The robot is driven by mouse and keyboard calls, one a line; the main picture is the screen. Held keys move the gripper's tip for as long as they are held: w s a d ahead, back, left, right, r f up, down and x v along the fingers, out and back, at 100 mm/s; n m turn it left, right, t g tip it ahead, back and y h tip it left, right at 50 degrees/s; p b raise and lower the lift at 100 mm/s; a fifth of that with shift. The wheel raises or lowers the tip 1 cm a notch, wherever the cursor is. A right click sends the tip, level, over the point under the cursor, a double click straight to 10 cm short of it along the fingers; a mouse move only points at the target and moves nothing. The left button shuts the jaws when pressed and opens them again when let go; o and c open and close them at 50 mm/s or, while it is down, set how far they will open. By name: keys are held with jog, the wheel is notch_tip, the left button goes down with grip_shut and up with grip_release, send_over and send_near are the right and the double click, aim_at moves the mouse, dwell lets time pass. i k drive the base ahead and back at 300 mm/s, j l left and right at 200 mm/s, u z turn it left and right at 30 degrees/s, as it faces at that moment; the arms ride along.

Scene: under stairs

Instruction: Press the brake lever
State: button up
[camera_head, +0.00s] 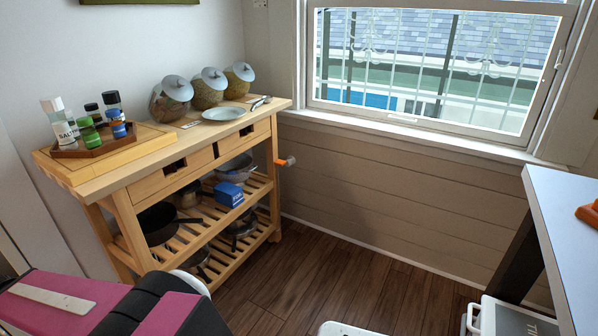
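No part marked as a brake lever can be made out for certain. A small lever-like part (286,161) with an orange end and a grey base sticks out from the right end of the wooden kitchen cart (145,190), below its top. An orange object (589,213) lies on the white-topped table at the right edge, cut off by the frame. I cannot tell which of these, if either, is the brake lever. My gripper is not in view.
The cart carries bottles on a tray (92,150), lidded jars (208,92), a plate (223,114) and pans. The white-topped table (565,225) stands right, with a white bin (510,318) below. A pink-and-black object (120,305) fills the lower left. Dark floor (330,270) lies clear between.

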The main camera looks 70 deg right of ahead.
aim_at(280, 163)
jog(key=k+j+z, duration=0.1)
jog(key=z, duration=0.45)
jog(key=k+l+z, duration=0.15)
jog(key=l+z, duration=0.65)
jog(key=i+l+z, duration=0.15)
jog(key=z, duration=0.2)
jog(key=i+l+z, duration=0.1)
jog(key=i+z, duration=0.4)
jog(key=z, duration=0.2)
